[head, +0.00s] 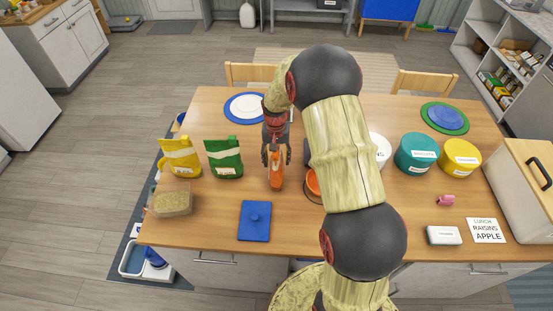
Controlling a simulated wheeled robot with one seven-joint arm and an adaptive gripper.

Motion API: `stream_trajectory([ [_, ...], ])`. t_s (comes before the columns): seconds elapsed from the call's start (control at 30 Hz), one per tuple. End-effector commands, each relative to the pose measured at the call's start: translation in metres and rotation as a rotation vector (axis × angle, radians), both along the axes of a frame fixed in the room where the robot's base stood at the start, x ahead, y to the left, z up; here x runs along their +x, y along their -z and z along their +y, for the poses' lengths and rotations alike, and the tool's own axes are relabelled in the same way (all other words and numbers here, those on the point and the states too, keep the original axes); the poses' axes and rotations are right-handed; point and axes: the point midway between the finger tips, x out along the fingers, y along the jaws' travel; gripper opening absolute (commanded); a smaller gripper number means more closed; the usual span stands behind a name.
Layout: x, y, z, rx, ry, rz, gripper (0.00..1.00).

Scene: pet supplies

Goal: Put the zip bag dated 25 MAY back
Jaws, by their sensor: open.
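A yellow bag (180,160) and a green bag (223,160) stand upright on the left part of the table, each with a pale label too small to read. A narrow orange item (277,172) stands right of the green bag; it may be a third bag seen edge-on. My gripper (276,158) points down at the orange item, its fingers open on either side of its upper part. I cannot tell whether they touch it. No date, 25 MAY included, can be read.
A clear tub of grainy food (171,200) and a blue lid (255,221) lie in front of the bags. A blue-rimmed plate (244,106) lies behind. Teal (417,153) and yellow (460,157) tubs stand right. My arm hides the table's middle.

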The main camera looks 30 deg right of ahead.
Motion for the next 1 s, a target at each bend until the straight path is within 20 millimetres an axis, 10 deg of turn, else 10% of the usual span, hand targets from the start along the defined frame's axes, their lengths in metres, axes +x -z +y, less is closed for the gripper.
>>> stream_trajectory([
  [0.87, -0.002, -0.134, 0.008, -0.003, -0.016, -0.016, 0.51],
  [1.0, -0.021, -0.18, 0.031, -0.018, -0.078, -0.071, 0.51],
])
